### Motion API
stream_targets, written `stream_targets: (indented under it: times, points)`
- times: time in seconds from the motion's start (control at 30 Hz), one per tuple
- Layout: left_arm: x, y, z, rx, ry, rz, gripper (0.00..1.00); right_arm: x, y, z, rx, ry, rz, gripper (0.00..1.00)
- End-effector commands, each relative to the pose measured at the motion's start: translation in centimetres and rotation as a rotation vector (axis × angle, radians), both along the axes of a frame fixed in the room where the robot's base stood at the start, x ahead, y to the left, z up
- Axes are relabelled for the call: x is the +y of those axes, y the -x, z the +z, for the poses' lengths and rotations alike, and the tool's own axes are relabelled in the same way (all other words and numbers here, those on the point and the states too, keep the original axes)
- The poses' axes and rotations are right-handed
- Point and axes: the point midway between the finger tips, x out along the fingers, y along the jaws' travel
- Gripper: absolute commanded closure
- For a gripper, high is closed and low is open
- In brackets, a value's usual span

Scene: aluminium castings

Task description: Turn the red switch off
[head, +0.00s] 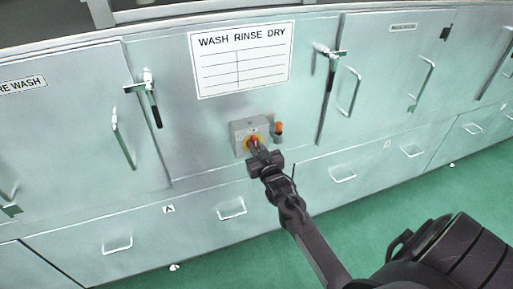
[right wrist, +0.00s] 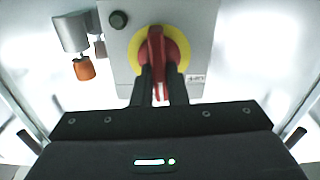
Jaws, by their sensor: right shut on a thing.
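The red switch (right wrist: 157,45) is a rotary knob on a yellow round plate, mounted on a grey box (right wrist: 194,58). In the right wrist view its handle stands upright. In the head view the red switch (head: 253,141) shows on the small grey box (head: 239,130) on the cabinet front. My right gripper (right wrist: 160,84) is at the switch, its two fingers on either side of the red handle and shut on it. In the head view the right gripper (head: 257,150) covers the lower part of the switch. My left gripper is not in view.
An orange-tipped fitting (right wrist: 84,68) hangs left of the box in the right wrist view; it shows right of the box in the head view (head: 279,128). A WASH RINSE DRY sign (head: 241,60) is above. Cabinet handles (head: 123,138) stick out on both sides. Green floor (head: 370,215) is clear.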

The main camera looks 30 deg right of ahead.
Motion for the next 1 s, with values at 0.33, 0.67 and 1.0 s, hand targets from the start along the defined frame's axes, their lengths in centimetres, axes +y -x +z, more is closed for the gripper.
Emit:
stream_targets:
  times: [0.33, 0.67, 1.0]
  points:
    - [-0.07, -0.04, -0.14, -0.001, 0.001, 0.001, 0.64, 0.28, -0.09, -0.03, 0.064, 0.269, 0.001, 1.00]
    - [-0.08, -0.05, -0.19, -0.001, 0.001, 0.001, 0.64, 0.60, -0.15, -0.22, 0.137, 0.574, 0.001, 1.00]
    - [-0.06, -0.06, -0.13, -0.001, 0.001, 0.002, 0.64, 0.86, -0.23, -0.46, 0.213, 0.888, 0.002, 1.00]
